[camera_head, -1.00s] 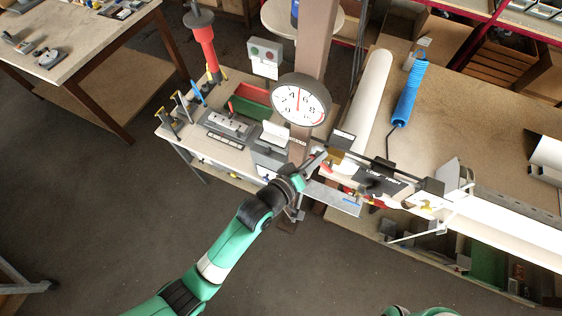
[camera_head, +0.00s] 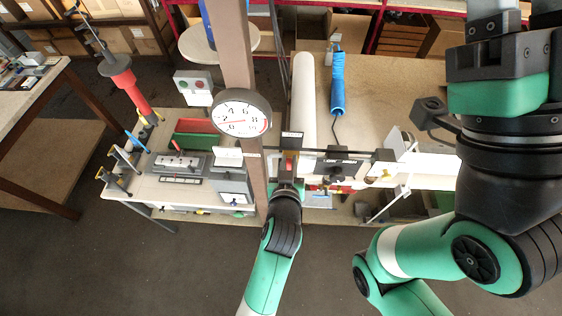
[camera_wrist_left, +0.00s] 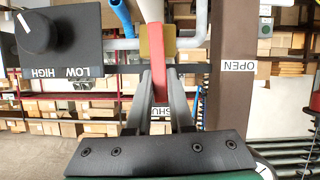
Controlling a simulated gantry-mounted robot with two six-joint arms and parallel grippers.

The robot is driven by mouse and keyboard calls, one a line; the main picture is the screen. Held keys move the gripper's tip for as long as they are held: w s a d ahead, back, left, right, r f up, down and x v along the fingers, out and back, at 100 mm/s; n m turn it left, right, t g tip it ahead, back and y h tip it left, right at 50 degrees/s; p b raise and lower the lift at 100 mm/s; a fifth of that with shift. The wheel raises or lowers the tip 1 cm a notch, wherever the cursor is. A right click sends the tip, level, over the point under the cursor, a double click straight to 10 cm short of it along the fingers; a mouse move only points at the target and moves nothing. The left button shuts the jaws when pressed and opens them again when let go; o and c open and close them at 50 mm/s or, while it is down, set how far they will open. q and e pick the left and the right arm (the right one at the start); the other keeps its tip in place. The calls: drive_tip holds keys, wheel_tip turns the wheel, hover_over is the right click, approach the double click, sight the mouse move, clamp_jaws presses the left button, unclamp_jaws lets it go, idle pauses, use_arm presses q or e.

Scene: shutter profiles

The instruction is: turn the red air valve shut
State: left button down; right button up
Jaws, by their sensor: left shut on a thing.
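The red valve handle (camera_wrist_left: 160,82) lies between the two fingers of my left gripper (camera_wrist_left: 159,92) in the left wrist view, and the gripper is shut on it. The handle runs from the brass valve body (camera_wrist_left: 157,42) straight toward the partly hidden "SHUT" label (camera_wrist_left: 160,112). The "OPEN" label (camera_wrist_left: 238,65) is off to the right. In the head view my left gripper (camera_head: 288,180) is at the valve beside the post, largely covering the handle. My right gripper (camera_head: 505,40) is large at the upper right; its fingertips are cut off.
A black box with a LOW/HIGH knob (camera_wrist_left: 37,33) is left of the valve. A bench with clamps (camera_head: 160,190) stands left, and a blue coiled hose (camera_head: 338,85) lies behind.

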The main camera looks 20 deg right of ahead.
use_arm(q)
drive_tip(key=shift+s+d+f+m, duration=0.1)
drive_tip(key=shift+d+m, duration=0.15)
drive_tip(key=shift+m, duration=0.15)
drive_tip(key=c, duration=0.8)
unclamp_jaws()
drive_tip(key=p+v, duration=0.5)
drive_tip(key=v, duration=0.6)
drive_tip(key=shift+s, duration=0.25)
